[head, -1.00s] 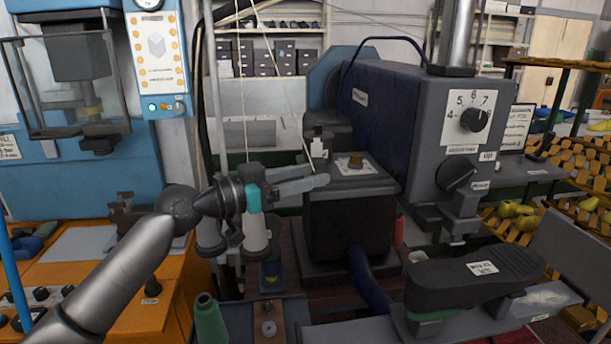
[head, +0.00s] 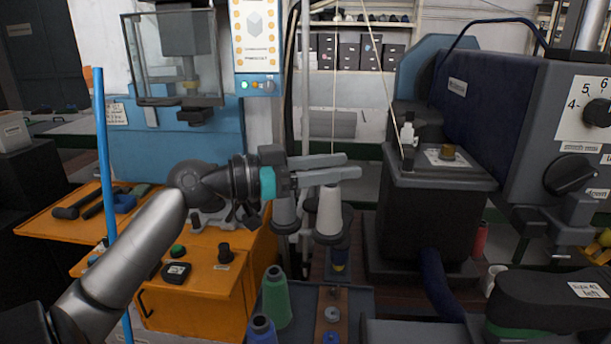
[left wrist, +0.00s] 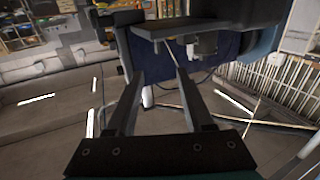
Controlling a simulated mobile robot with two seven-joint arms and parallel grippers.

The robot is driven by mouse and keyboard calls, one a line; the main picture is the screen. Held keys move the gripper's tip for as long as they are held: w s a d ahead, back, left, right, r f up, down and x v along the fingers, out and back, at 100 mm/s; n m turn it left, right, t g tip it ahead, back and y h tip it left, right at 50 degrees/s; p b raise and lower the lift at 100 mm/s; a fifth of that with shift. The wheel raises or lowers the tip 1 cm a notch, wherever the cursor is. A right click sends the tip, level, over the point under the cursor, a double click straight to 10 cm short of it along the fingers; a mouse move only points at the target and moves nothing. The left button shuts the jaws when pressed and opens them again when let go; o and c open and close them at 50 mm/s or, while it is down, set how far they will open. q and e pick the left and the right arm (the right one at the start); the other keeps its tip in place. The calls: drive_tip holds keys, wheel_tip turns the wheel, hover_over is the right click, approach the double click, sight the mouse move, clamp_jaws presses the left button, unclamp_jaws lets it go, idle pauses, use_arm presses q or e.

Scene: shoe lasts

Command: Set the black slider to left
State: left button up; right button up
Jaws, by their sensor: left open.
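No part is plainly marked as the black slider. A black knob (head: 225,252) stands on the orange bench's control panel, with a small label in front of it; I cannot tell whether it slides. My left gripper (head: 352,166) is up in the air, right of and above this panel, fingers pointing right. It is open and empty, in front of the thread cones. In the left wrist view the two fingers (left wrist: 160,74) are apart with nothing between them. My right gripper is not in view.
A green thread cone (head: 276,297) stands below my gripper. The dark machine (head: 430,215) is at right.

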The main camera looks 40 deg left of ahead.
use_arm(q)
drive_tip(key=shift+b+v, duration=0.4)
drive_tip(key=shift+v, duration=2)
